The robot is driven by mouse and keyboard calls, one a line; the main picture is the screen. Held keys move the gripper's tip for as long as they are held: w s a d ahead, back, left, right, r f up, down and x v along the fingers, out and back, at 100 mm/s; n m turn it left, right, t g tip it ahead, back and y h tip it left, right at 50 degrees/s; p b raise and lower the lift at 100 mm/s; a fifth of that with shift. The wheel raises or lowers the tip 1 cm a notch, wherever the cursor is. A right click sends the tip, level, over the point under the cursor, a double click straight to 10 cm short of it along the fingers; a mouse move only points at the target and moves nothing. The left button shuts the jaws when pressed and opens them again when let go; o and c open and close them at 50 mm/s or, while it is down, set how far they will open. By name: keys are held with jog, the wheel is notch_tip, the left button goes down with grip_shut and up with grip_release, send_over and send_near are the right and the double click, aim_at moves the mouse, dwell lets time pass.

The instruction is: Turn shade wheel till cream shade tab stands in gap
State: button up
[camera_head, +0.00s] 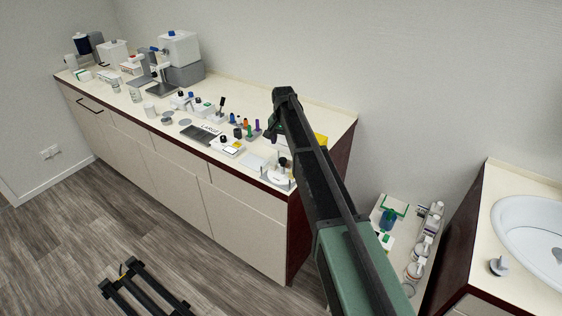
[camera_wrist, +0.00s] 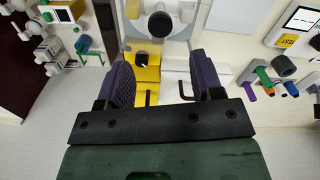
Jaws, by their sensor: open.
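My gripper (camera_wrist: 161,62) is open, with its two dark purple-grey pads apart and nothing held between them. In the head view my gripper (camera_head: 280,120) hangs over the right end of the long counter. A round pale disc with a black knob (camera_wrist: 160,23), possibly the shade wheel, lies beyond the fingertips in the wrist view. It seems to be the disc (camera_head: 280,173) at the counter's front right corner in the head view. No cream tab or gap can be made out on it.
A yellow block (camera_wrist: 146,72) with a black knob shows between my fingers. Coloured pegs (camera_wrist: 264,78) and a label device (camera_wrist: 299,22) lie to the right. A low shelf (camera_head: 381,211) with bottles and the sink counter (camera_head: 487,215) stand at right.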

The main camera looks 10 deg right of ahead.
aim_at(283, 159)
notch_tip(283, 159, down, 8)
jog(key=b, duration=0.6)
jog(key=shift+f+b, duration=0.15)
jog(key=shift+b, duration=0.2)
jog(key=shift+c, duration=0.2)
jog(key=c, duration=0.9)
